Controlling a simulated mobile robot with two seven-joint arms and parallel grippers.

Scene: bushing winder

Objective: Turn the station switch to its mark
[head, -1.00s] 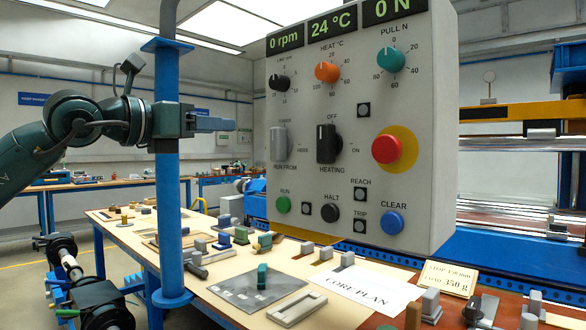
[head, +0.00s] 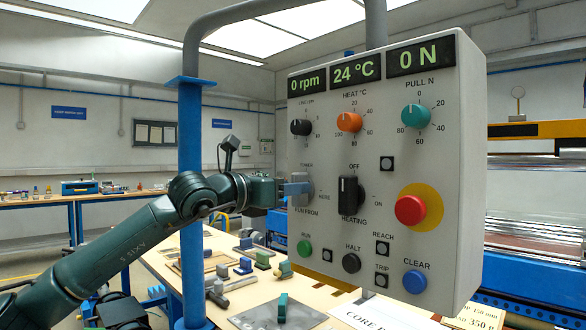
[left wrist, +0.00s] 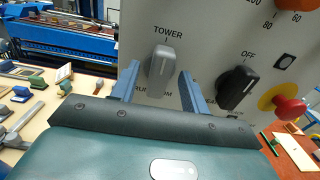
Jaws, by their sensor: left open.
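The station switch is a grey knob (left wrist: 161,62) on the control panel (head: 335,235), under the word TOWER and above RUN FROM. In the left wrist view its white line points up, slightly to the right. My left gripper (left wrist: 156,82) is open, with one blue finger on each side of the grey knob; I cannot tell whether they touch it. My right gripper is not in view.
A black HEATING knob (head: 348,195) sits just right of the grey one. A red button (head: 410,209) and a blue CLEAR button (head: 415,281) are farther right. A blue post (head: 191,220) stands left of the panel, beside my arm.

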